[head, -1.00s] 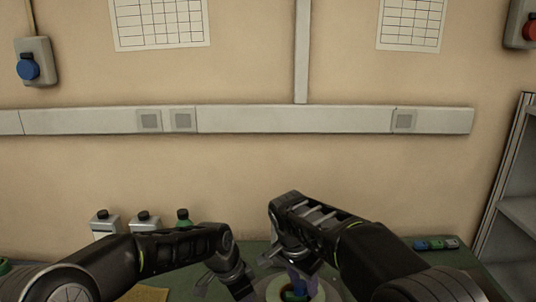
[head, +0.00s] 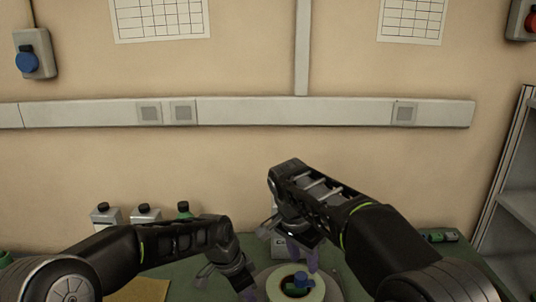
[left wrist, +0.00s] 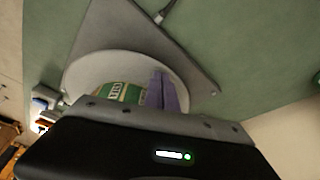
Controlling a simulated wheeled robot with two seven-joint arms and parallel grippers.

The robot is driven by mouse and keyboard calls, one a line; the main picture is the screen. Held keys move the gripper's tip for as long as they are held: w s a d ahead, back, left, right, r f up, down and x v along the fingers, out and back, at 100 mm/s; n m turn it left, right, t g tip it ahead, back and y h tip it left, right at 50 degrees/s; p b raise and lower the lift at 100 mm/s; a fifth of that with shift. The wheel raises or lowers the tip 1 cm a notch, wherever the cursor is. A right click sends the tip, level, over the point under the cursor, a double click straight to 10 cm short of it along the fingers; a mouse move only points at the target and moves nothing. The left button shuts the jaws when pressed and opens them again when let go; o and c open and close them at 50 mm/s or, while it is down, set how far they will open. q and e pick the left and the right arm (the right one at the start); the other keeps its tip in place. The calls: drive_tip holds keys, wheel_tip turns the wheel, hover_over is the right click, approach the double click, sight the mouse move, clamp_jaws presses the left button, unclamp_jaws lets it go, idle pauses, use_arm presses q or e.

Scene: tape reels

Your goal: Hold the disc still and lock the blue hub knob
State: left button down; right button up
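The pale disc (head: 268,285) lies flat at the bottom of the head view, with a green ring and the blue hub knob (head: 301,278) at its middle. My left gripper (head: 246,291) is low at the disc's left edge.
Small coloured blocks (head: 440,236) lie at the right. A shelf (head: 510,210) stands beyond the right edge.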

use_arm(q)
drive_tip(key=shift+s+a+f, duration=0.1)
drive_tip(key=shift+s+f, duration=0.1)
drive_tip(key=shift+f, duration=0.15)
drive_tip(key=shift+w+r+p, duration=0.2)
drive_tip(key=shift+r+p, duration=1.75)
drive_tip(key=shift+r, duration=1.3)
use_arm(e)
drive_tip(key=shift+r, duration=1.85)
